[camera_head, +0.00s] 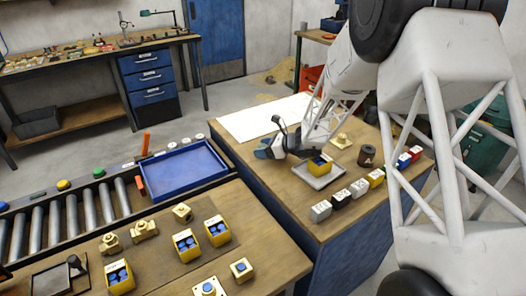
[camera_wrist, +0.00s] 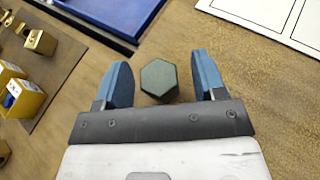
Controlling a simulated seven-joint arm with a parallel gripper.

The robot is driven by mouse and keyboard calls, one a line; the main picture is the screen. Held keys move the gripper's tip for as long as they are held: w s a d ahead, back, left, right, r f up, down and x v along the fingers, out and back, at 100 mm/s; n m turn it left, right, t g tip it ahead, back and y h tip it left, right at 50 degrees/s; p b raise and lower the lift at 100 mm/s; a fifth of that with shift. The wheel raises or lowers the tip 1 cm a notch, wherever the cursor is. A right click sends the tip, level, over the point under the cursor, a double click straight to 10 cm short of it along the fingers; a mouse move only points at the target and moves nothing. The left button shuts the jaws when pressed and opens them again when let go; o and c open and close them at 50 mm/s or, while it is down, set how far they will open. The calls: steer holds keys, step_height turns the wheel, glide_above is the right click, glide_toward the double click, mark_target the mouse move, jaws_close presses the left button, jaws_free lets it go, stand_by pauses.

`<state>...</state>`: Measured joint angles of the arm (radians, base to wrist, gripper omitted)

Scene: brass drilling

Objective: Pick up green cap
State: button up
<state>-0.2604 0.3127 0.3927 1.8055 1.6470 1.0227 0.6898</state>
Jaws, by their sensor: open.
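The green cap (camera_wrist: 159,79), a dark green hexagonal piece, lies on the brown wooden surface in the wrist view. My gripper (camera_wrist: 163,82) is open, with one blue finger on each side of the cap. Gaps show between the cap and both fingers, so it is not gripped. In the head view my gripper (camera_head: 266,148) is low over the left part of the right-hand bench, its blue fingers toward the left. The cap cannot be made out in that view.
A blue tray (camera_head: 184,165) lies left of my gripper. A grey plate (camera_head: 318,178) with a yellow box stands close on its right, with a row of small coloured blocks (camera_head: 340,199) in front. A white sheet (camera_head: 262,117) lies behind. Brass parts (camera_wrist: 40,42) sit at left.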

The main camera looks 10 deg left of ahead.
stand_by(0.3)
steer(key=c, duration=1)
steer(key=shift+r, duration=0.2)
steer(key=shift+r, duration=0.55)
steer(key=shift+s+d+r, duration=0.15)
steer(key=shift+s+r, duration=0.05)
steer(key=shift+r, duration=0.35)
steer(key=shift+s+d+r, duration=0.1)
steer(key=shift+s+r, duration=0.1)
steer(key=shift+r, duration=0.35)
steer(key=s+d, duration=0.2)
steer(key=s, duration=0.2)
steer(key=s+d+r, duration=0.1)
steer(key=s+d, duration=0.1)
steer(key=s, duration=0.3)
steer(key=s+d, duration=0.2)
steer(key=s, duration=0.2)
steer(key=shift+s+d+r, duration=0.15)
steer(key=shift+s, duration=0.25)
